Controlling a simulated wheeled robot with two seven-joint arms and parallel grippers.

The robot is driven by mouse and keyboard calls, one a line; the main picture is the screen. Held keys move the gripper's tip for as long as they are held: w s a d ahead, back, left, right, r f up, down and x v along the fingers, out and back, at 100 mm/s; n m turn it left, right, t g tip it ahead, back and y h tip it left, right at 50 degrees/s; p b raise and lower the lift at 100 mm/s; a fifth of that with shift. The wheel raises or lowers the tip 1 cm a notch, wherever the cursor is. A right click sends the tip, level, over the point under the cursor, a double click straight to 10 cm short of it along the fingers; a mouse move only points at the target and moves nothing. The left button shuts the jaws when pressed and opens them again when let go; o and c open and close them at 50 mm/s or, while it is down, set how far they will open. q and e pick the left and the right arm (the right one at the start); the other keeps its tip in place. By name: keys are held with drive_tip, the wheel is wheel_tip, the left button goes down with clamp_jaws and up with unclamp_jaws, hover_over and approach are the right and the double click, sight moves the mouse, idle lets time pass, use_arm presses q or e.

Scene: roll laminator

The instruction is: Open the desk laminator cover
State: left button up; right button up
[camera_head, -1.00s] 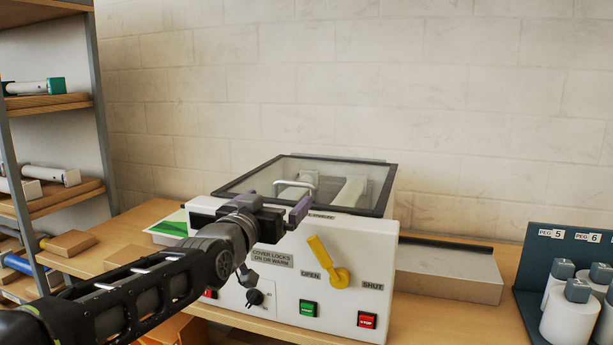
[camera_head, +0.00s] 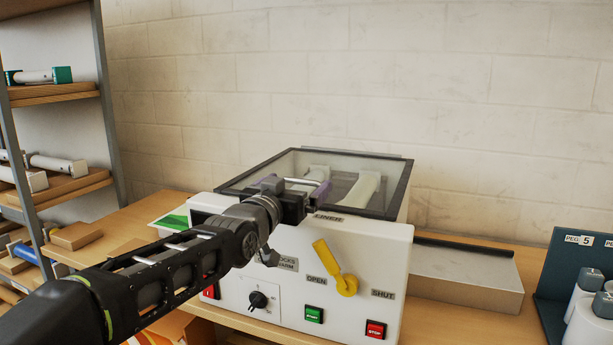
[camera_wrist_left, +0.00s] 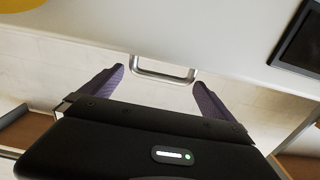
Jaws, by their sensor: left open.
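The laminator (camera_head: 380,245) is a white box on the desk with a dark-framed clear cover (camera_head: 335,165) on top. The cover lies closed, and rollers show through it. A metal bar handle (camera_wrist_left: 163,70) sits at the cover's front edge; it also shows in the head view (camera_head: 303,182), partly hidden by my gripper. My left gripper (camera_head: 296,188) is open, with its purple fingers at the handle. In the left wrist view the gripper (camera_wrist_left: 160,82) has one finger on each side of the handle, apart from it. The yellow lever (camera_head: 335,268) leans toward OPEN. My right gripper is out of view.
A green START button (camera_head: 314,314), a red STOP button (camera_head: 375,329) and a black knob (camera_head: 258,300) are on the front panel. A low grey tray (camera_head: 468,275) stands to the right, near a peg rack (camera_head: 565,260). Shelves (camera_head: 60,100) stand at left.

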use_arm(q)
drive_tip(key=p+x, duration=0.2)
drive_tip(key=x, duration=0.3)
drive_tip(key=shift+w+d, duration=0.1)
drive_tip(key=shift+w, duration=0.3)
drive_tip(key=shift+c, duration=0.3)
